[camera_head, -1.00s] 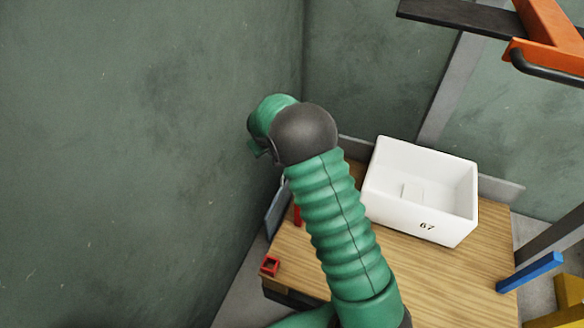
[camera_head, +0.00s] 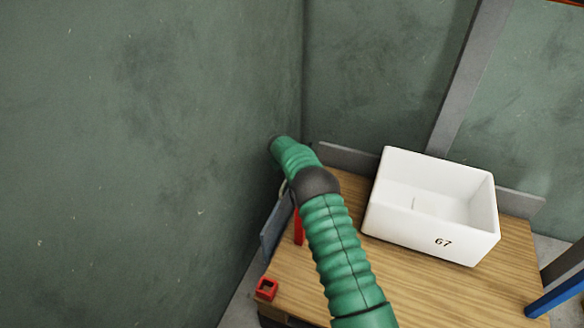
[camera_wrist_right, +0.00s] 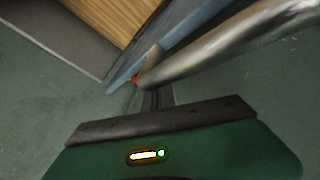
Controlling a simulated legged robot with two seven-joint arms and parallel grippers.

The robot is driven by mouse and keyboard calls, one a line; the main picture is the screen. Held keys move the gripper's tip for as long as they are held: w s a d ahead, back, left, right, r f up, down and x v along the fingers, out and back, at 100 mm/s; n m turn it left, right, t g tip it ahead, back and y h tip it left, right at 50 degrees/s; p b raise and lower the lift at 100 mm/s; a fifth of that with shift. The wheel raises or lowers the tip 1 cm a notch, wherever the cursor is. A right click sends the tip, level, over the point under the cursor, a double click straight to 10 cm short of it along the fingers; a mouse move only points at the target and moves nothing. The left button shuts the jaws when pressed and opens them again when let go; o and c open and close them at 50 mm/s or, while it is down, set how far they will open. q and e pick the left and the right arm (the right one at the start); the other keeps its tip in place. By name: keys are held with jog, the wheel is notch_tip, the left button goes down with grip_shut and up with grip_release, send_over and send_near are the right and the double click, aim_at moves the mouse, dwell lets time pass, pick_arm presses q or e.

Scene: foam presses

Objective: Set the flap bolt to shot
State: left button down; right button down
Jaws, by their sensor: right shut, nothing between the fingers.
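A blue-grey flap-like panel (camera_head: 274,226) stands at the table's left edge, close to the wall. It also shows in the right wrist view (camera_wrist_right: 190,40). A silver metal bar (camera_wrist_right: 225,45) crosses in front of it there, its near end close to my fingers. I cannot tell for certain whether this bar is the flap bolt, or its setting. My right gripper (camera_wrist_right: 154,92) is shut and empty beside the bar's end; contact is unclear. In the head view my green right arm hides the gripper. My left gripper is out of view.
A white bin marked 67 (camera_head: 432,208) stands on the wooden table (camera_head: 420,285). A red upright piece (camera_head: 298,228) and a red square holder (camera_head: 266,289) are at the table's left side. A blue bar (camera_head: 560,295) is at right. The green wall (camera_head: 150,150) is close on the left.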

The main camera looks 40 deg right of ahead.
jog(key=shift+d, duration=0.85)
jog(key=shift+w+f+b, duration=0.1)
jog(key=shift+b, duration=0.2)
jog(key=shift+w+d+b, duration=0.3)
jog(key=shift+d, duration=0.3)
jog(key=shift+w+d+b, duration=0.25)
jog(key=shift+d, duration=0.3)
